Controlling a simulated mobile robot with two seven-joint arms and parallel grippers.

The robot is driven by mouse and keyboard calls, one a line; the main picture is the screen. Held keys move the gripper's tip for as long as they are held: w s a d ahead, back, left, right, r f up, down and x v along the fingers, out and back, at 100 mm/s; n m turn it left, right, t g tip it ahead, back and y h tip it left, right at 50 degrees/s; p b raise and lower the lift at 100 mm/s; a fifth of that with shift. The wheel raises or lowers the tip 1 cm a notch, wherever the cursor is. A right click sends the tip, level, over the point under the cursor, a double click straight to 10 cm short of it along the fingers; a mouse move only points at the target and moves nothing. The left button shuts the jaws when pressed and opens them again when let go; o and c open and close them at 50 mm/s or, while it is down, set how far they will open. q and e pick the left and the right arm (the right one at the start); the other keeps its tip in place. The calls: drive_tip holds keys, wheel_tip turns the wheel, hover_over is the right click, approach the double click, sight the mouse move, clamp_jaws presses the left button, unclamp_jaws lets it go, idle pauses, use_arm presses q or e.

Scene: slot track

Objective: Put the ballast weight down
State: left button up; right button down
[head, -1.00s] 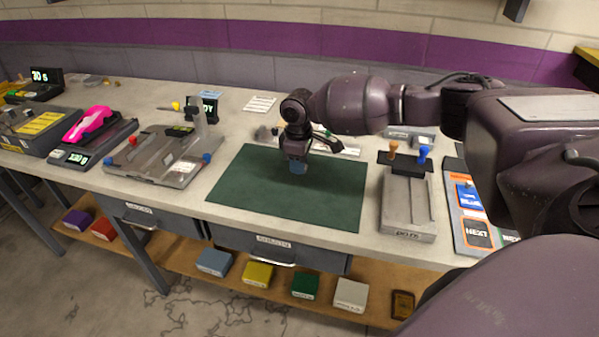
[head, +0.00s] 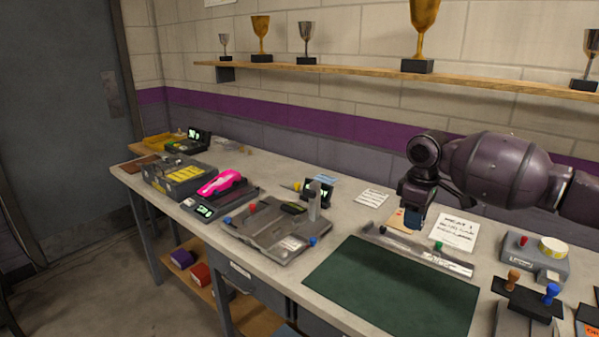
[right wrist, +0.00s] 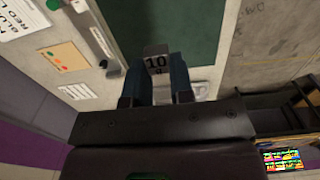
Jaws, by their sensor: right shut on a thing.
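The ballast weight (right wrist: 157,58) is a small grey block marked "10" in the right wrist view. It sits between the two blue fingertips of my right gripper (right wrist: 158,80), which is shut on it. In the head view my right gripper (head: 413,216) hangs in the air over the back part of the bench, near the back edge of the green mat. The weight itself cannot be made out there. A pink car (head: 222,183) rests on a scale (head: 206,211) with a lit green display, left of the mat. My left gripper is not in view.
The green mat (head: 390,290) is bare. A grey rail (head: 440,258) lies behind it, with paper cards nearby. A grey fixture (head: 265,235) with red and blue knobs is to the left, a stamp stand (head: 528,300) to the right. A trophy shelf (head: 370,72) runs above.

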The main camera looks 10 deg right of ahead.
drive_tip(key=shift+m, duration=1)
drive_tip(key=s+a+f+m, duration=0.3)
drive_tip(key=s+a+f, duration=0.1)
drive_tip(key=s+a, duration=0.3)
drive_tip(key=s+a+f+m, duration=0.3)
drive_tip(key=s+a+f, duration=0.2)
drive_tip(key=a, duration=0.4)
drive_tip(key=shift+s+a, duration=0.25)
drive_tip(key=shift+s, duration=0.6)
